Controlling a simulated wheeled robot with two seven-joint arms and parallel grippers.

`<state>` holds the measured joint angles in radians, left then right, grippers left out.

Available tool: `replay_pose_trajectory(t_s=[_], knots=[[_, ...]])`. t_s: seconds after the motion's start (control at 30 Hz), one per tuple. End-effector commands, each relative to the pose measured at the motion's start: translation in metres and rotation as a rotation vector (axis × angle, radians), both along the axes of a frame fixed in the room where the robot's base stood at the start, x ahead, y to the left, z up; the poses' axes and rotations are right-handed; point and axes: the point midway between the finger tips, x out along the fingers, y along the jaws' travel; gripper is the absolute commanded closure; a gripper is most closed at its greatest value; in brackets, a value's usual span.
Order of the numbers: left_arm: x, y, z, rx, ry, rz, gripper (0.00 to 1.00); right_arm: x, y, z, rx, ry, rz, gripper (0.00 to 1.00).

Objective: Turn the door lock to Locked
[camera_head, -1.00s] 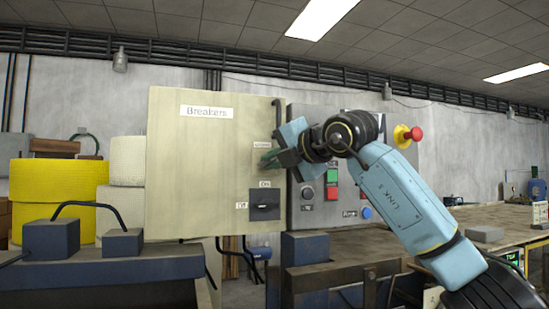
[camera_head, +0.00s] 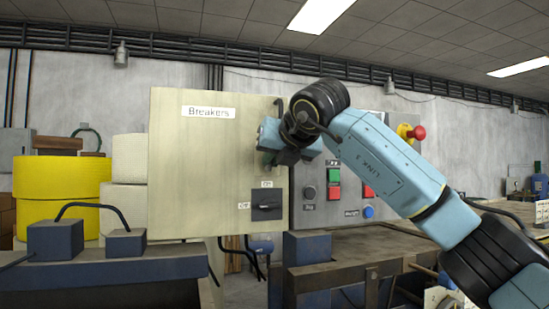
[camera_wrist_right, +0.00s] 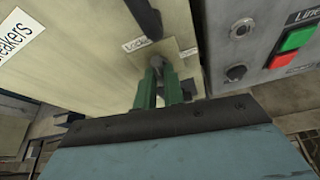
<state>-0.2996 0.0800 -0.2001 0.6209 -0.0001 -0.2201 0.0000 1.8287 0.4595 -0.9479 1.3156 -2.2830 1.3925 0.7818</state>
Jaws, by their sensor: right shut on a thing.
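The breaker box door (camera_head: 190,170) is a pale beige panel labelled "Breakers" and is closed. Its door lock (camera_wrist_right: 155,60) is a small grey knob near the door's right edge, seen in the right wrist view. A white label (camera_wrist_right: 137,43), partly readable as "Locked", sits beside it. My right gripper (camera_head: 270,157) is at the lock, and its green fingers are shut on the knob in the right wrist view (camera_wrist_right: 159,72). The fingers partly cover the knob, so its exact angle is unclear. In the head view the lock is hidden behind my gripper. My left gripper is not in view.
A black rotary switch (camera_head: 266,206) with On and Off labels is below the lock. A grey control panel (camera_head: 310,215) with green, red and blue buttons stands right of the door. A red knob (camera_head: 419,132) protrudes there. Yellow rolls (camera_head: 60,180) stand at left.

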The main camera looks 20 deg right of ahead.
Motion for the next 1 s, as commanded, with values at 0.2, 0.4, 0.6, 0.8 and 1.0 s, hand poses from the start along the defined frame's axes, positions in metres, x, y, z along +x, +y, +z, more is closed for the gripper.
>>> replay_pose_trajectory(t_s=[0.2, 0.4, 0.6, 0.8, 1.0], knots=[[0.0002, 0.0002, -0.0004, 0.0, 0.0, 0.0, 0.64, -0.0002, 0.0014, 0.001, -0.12, -0.007, 0.0, 1.0], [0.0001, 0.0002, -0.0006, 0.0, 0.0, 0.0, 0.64, -0.0002, 0.0017, 0.0008, -0.176, -0.008, 0.0, 1.0], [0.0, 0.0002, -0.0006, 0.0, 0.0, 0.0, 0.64, 0.0, 0.0017, 0.0005, -0.197, -0.009, -0.001, 1.0], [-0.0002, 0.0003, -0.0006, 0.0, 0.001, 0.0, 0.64, 0.0, 0.0016, 0.0005, -0.199, -0.009, 0.0, 1.0], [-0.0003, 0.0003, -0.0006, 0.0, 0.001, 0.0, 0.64, 0.0, 0.0016, 0.0005, -0.199, -0.009, 0.0, 0.82]])
